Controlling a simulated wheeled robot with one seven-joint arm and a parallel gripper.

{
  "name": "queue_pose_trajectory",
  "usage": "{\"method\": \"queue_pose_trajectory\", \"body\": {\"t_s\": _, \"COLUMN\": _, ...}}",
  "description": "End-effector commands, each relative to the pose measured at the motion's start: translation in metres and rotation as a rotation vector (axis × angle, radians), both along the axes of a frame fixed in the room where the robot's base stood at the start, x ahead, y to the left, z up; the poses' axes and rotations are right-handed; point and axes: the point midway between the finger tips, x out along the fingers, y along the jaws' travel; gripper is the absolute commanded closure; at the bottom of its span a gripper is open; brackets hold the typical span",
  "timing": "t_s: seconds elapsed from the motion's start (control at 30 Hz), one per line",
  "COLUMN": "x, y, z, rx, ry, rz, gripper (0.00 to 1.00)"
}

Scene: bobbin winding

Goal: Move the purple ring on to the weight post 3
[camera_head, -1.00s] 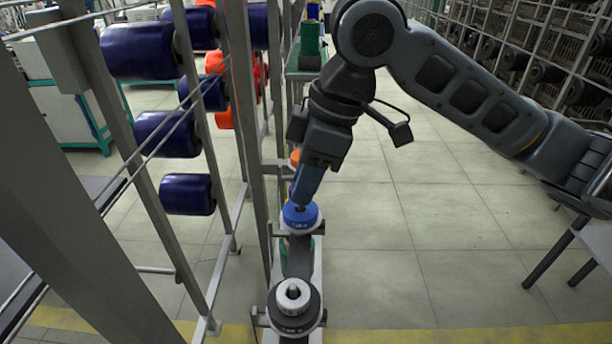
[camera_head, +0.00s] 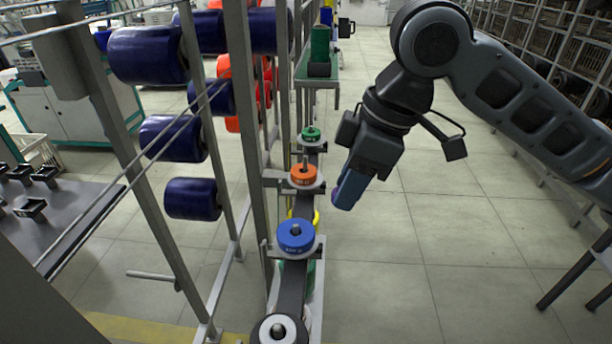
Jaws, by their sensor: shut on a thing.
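My gripper (camera_head: 345,200) with its blue end hangs in the air just right of the row of posts. The nearest post has a dark disc with a pale top (camera_head: 277,329), cut by the bottom edge. Post numbers are not readable.
A metal frame with dark blue spools (camera_head: 191,198) and orange spools stands close left of the posts. Tiled floor (camera_head: 400,240) to the right is open. A dark-legged table (camera_head: 580,265) stands at the right.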

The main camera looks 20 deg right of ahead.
Motion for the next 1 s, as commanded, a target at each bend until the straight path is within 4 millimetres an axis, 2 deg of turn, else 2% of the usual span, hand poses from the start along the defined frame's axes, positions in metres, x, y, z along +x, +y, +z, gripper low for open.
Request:
{"method": "queue_pose_trajectory", "body": {"t_s": 0.33, "x": 0.0, "y": 0.0, "z": 0.0, "rx": 0.0, "ry": 0.0, "rz": 0.0, "gripper": 1.0}}
{"method": "queue_pose_trajectory", "body": {"t_s": 0.47, "x": 0.006, "y": 0.001, "z": 0.008, "rx": 0.001, "ry": -0.004, "rz": -0.014, "gripper": 1.0}}
{"method": "queue_pose_trajectory", "body": {"t_s": 0.57, "x": 0.022, "y": 0.002, "z": 0.025, "rx": 0.0, "ry": -0.015, "rz": -0.054, "gripper": 1.0}}
{"method": "queue_pose_trajectory", "body": {"t_s": 0.8, "x": 0.079, "y": 0.004, "z": 0.075, "rx": 0.004, "ry": -0.029, "rz": -0.229, "gripper": 1.0}}
{"method": "queue_pose_trajectory", "body": {"t_s": 1.0, "x": 0.11, "y": 0.004, "z": 0.097, "rx": 0.003, "ry": -0.014, "rz": -0.359, "gripper": 1.0}}
